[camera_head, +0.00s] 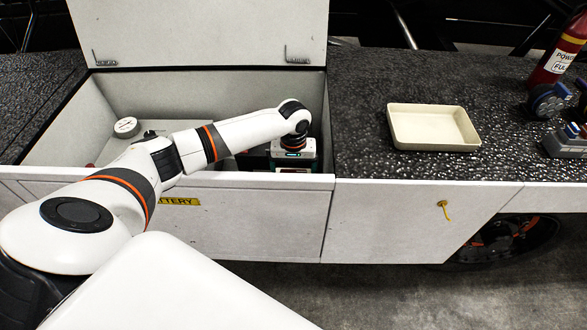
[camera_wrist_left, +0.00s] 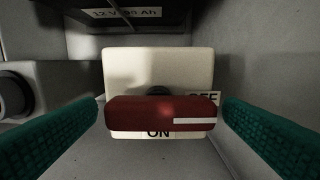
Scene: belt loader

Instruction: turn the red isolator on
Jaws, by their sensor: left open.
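The red isolator handle (camera_wrist_left: 150,113) lies level across the middle of the left wrist view, in front of a cream plate (camera_wrist_left: 158,70). A white stripe marks its right end, beside a partly covered OFF label (camera_wrist_left: 204,97). An ON label (camera_wrist_left: 158,134) shows below the handle. My left gripper (camera_wrist_left: 160,116) is open, with one teal finger on each side of the handle and a visible gap at the right. My right gripper is not in view.
The battery box (camera_head: 262,220) has a front wall and a raised lid (camera_head: 200,32). A round white-capped item (camera_head: 126,127) is inside at left. A cream tray (camera_head: 402,143) sits on the dark top at right, near a red bottle (camera_head: 546,68) and blue-grey items (camera_head: 548,101).

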